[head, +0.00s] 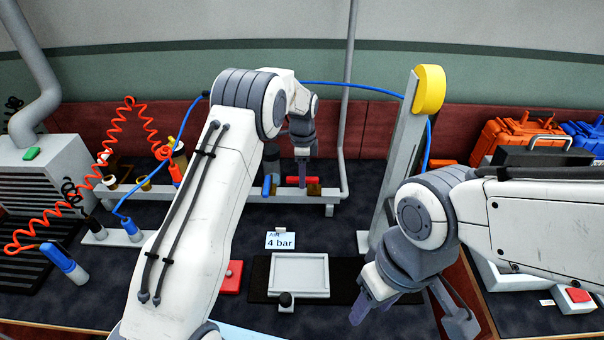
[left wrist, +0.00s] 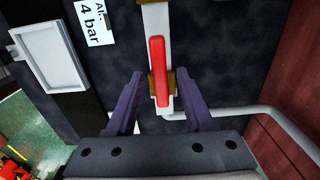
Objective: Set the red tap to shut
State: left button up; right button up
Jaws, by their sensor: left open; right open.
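The red tap (head: 294,181) has a long red handle on a brass body, mounted on a pale horizontal rail at the back of the bench. In the left wrist view the red handle (left wrist: 158,62) lies lengthwise along the rail. My left gripper (head: 302,172) is over the tap and hides part of it in the head view. In the left wrist view its open fingers (left wrist: 160,77) stand on either side of the handle, with gaps visible on both sides. My right gripper (head: 412,312) is open and empty above the bench's front, well away from the tap.
A card reading "4 bar" (head: 281,240) stands in front of the rail (head: 240,196). A blue-handled part (head: 268,186) is close left of the tap. A grey post with a yellow top (head: 429,90) rises to the right. A pale tray (head: 300,272) lies in front.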

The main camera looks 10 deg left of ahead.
pick_arm(q)
grip_shut()
dwell(1.4)
